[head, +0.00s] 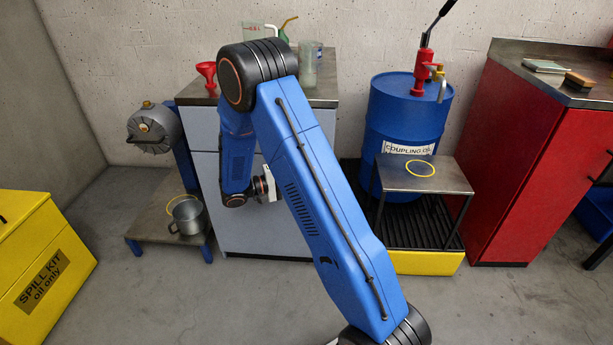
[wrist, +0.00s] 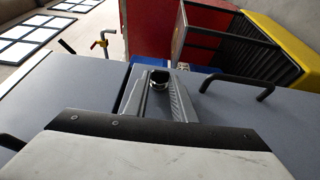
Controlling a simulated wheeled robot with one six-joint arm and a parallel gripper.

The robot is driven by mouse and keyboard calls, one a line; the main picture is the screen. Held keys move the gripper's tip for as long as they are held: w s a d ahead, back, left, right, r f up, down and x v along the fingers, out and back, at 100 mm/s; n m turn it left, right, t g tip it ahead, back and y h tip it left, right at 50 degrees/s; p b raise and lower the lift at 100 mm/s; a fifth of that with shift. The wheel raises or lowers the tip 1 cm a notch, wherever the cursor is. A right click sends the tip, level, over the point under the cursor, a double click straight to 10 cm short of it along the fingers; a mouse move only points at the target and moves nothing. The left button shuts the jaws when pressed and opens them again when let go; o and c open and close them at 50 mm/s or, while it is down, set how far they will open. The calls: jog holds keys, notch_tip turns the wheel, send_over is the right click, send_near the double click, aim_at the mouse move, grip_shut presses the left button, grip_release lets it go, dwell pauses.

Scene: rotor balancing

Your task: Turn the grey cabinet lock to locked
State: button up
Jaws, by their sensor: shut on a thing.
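The grey cabinet (head: 259,235) stands against the back wall in the head view, and its grey front fills much of the wrist view (wrist: 62,98). The lock (wrist: 160,77) shows in the wrist view as a small round silver piece by the dark seam between the panels. My gripper (wrist: 162,86) is shut on the lock, with a grey finger on either side of it. In the head view my gripper (head: 268,186) is at the cabinet front, partly behind my arm. The fingers cover much of the lock, so I cannot tell its turned position.
A black handle (wrist: 258,84) sticks out of the cabinet front right of the lock in the wrist view. A red funnel (head: 207,74) and vessels stand on the cabinet top. A low stand with a metal pot (head: 188,216) is left; a blue drum (head: 395,110) is right.

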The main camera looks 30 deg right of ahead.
jog(key=o, duration=1.1)
jog(key=shift+c, duration=0.2)
jog(key=w+a, duration=0.1)
jog(key=a, duration=0.7)
jog(key=w+a, duration=0.2)
jog(key=a, duration=0.7)
jog(key=shift+w+f, duration=0.15)
jog(key=shift+w, duration=0.1)
jog(key=s+d+r+y, duration=0.4)
jog(key=s+r+y, duration=0.15)
jog(key=s, duration=0.25)
jog(key=s+d+r+y, duration=0.4)
jog(key=s+r, duration=0.2)
jog(key=s, duration=0.3)
jog(key=s+a+r+t+y, duration=0.1)
jog(key=s+t+y, duration=0.1)
jog(key=s, duration=0.4)
jog(key=s+a+r+n+t+y, duration=0.1)
jog(key=s+a+r+t+y, duration=0.1)
jog(key=s, duration=0.4)
jog(key=s+a+r+n+t+y, duration=0.1)
jog(key=s+r+t+y, duration=0.1)
jog(key=s+t+y, duration=0.2)
jog(key=s, duration=0.3)
jog(key=shift+a, duration=0.3)
